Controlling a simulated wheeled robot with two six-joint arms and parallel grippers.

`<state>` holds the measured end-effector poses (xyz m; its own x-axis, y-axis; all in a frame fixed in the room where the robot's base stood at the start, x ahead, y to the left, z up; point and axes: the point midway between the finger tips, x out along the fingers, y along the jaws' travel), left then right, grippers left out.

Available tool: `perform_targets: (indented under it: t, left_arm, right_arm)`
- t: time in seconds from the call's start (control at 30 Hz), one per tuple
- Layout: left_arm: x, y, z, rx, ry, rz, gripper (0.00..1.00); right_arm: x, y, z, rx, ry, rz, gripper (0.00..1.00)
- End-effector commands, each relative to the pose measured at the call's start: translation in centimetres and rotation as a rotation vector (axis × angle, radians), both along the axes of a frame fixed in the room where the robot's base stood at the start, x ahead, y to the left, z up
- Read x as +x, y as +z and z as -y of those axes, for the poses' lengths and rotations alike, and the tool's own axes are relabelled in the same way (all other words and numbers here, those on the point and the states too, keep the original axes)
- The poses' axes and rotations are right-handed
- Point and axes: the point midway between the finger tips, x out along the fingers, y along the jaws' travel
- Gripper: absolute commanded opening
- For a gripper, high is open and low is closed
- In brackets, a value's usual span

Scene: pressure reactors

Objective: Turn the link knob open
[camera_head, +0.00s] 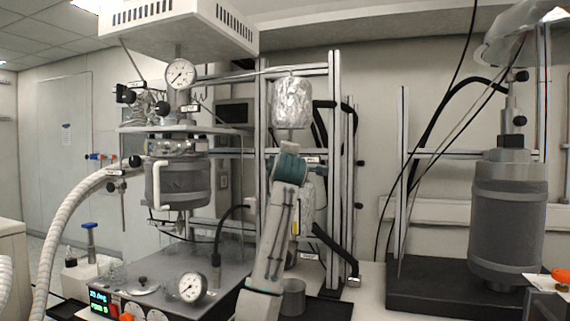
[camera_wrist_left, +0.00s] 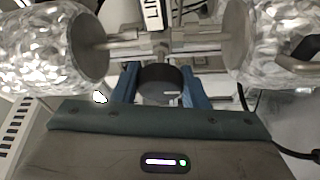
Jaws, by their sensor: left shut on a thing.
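The link knob (camera_wrist_left: 160,82) is a dark round knob in the left wrist view, below a white label partly reading "LIN". It sits on metal fittings between two foil-wrapped vessels. My left gripper (camera_wrist_left: 163,90) has its two blue fingers on either side of the knob and is shut on it. In the head view my left gripper (camera_head: 290,168) shows from behind as a teal block in front of the metal frame. It hides the knob and its fingertips there. My right gripper is in neither view.
The foil-wrapped vessels, upper (camera_head: 291,104) and lower (camera_head: 307,203), are close above and below my gripper. A reactor vessel (camera_head: 180,184) with gauges stands left. A large grey cylinder (camera_head: 508,220) stands right on a black base. Black hoses hang beside the frame.

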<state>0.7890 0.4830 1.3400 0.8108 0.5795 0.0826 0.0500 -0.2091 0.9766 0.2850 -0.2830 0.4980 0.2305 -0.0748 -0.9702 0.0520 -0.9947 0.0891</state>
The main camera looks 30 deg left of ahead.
Motion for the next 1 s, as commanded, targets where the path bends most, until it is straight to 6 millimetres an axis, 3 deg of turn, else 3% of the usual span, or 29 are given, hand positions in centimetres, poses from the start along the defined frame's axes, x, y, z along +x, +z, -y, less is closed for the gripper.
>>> perform_targets:
  t: [0.7,0.73,0.8,0.83,1.0]
  left_arm:
    - [0.06,-0.12,0.01,-0.075,-0.001,0.016,0.17]
    - [0.06,-0.12,0.01,-0.074,-0.001,0.015,0.43]
    - [0.05,-0.11,0.01,-0.074,-0.001,0.015,0.57]
    - [0.05,-0.10,0.01,-0.073,-0.001,0.016,0.61]
    - [0.03,-0.05,0.00,-0.073,-0.001,0.016,0.61]
  right_arm:
    - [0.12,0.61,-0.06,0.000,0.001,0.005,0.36]
    - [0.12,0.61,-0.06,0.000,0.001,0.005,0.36]
    - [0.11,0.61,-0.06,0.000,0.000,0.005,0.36]
    - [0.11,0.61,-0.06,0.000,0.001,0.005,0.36]
    - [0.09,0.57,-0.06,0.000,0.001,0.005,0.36]
